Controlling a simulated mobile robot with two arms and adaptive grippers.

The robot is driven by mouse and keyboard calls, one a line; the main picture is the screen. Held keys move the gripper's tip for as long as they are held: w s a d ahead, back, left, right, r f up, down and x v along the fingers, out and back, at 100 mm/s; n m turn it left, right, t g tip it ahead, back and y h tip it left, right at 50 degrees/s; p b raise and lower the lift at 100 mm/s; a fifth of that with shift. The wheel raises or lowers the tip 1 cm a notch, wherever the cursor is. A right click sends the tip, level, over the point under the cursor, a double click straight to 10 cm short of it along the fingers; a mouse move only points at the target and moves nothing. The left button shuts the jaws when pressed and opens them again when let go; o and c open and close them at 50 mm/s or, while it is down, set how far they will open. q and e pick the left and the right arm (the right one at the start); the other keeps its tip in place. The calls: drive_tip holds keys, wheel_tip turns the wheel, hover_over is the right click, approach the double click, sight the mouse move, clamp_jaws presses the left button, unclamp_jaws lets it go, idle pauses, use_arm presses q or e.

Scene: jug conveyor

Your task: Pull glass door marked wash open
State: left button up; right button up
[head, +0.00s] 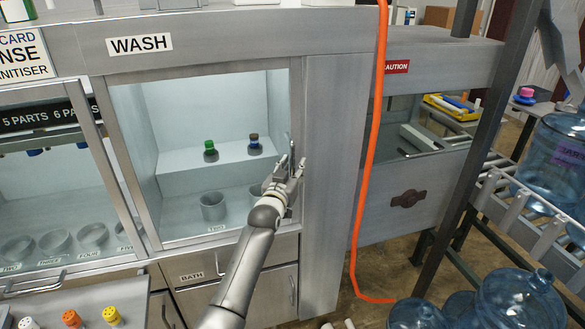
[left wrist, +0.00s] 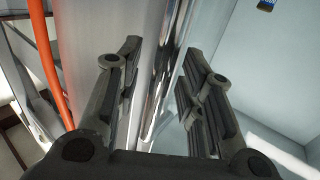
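The glass door (head: 181,192) under the WASH label (head: 139,44) looks shut in its metal frame in the head view. Its upright handle (head: 291,147) is at the door's right edge, partly hidden by my gripper. My left gripper (head: 290,168) is at this handle. In the left wrist view my left gripper (left wrist: 162,58) is open, with one finger on each side of a shiny upright metal bar (left wrist: 158,95). Whether a finger touches it is not clear. My right gripper is not in view.
Behind the glass stand a green-capped bottle (head: 210,152), a dark-capped bottle (head: 254,145) and metal cups (head: 213,206). An orange hose (head: 369,150) hangs to the right of the cabinet. A BATH drawer (head: 235,265) is below. Blue jugs (head: 515,300) stand at the lower right.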

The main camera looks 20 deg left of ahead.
use_arm(q)
clamp_jaws()
drive_tip(key=shift+a, duration=0.1)
idle(0.3)
